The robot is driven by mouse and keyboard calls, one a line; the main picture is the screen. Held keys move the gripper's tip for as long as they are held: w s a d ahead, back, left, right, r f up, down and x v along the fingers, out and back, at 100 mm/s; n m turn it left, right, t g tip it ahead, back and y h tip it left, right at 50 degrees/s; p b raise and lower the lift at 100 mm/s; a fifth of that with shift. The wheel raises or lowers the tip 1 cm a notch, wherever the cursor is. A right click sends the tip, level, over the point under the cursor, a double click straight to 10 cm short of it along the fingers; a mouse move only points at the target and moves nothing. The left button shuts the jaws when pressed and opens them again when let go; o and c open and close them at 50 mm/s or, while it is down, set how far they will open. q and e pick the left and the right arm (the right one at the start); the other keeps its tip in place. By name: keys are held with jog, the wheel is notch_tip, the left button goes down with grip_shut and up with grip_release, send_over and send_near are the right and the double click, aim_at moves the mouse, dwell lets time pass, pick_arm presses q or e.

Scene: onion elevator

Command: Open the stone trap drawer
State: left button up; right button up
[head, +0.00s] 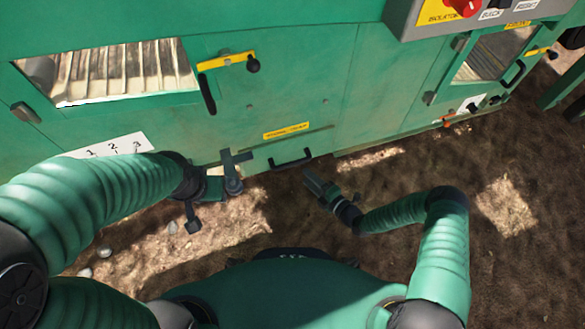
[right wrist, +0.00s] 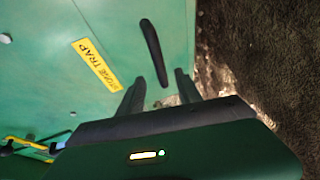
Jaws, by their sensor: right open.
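The stone trap drawer is in the lower green machine front, under a yellow label (head: 286,131) that reads STONE TRAP in the right wrist view (right wrist: 95,65). Its black bar handle (head: 290,161) is at the drawer's lower edge and looks closed against the front. The handle also shows in the right wrist view (right wrist: 154,52). My right gripper (head: 312,181) is open and empty, just below and right of the handle. In the right wrist view its two fingers (right wrist: 160,88) point at the handle, apart from it. My left gripper (head: 208,200) is left of the drawer, partly hidden by its wrist.
A grey latch-like lever (head: 232,172) is beside my left gripper; I cannot tell if they touch. A yellow-barred latch (head: 227,61) and a control box with a red knob (head: 463,6) are higher up. Brown ground (head: 400,170) lies open before the machine.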

jog(key=b+x, duration=0.4)
jog(key=x, duration=0.5)
jog(key=shift+a+f, duration=0.1)
jog(key=shift+f, duration=0.05)
jog(key=shift+w+a, duration=0.1)
jog(key=shift+w, duration=0.05)
jog(key=shift+c, duration=0.2)
grip_shut()
dwell(0.6)
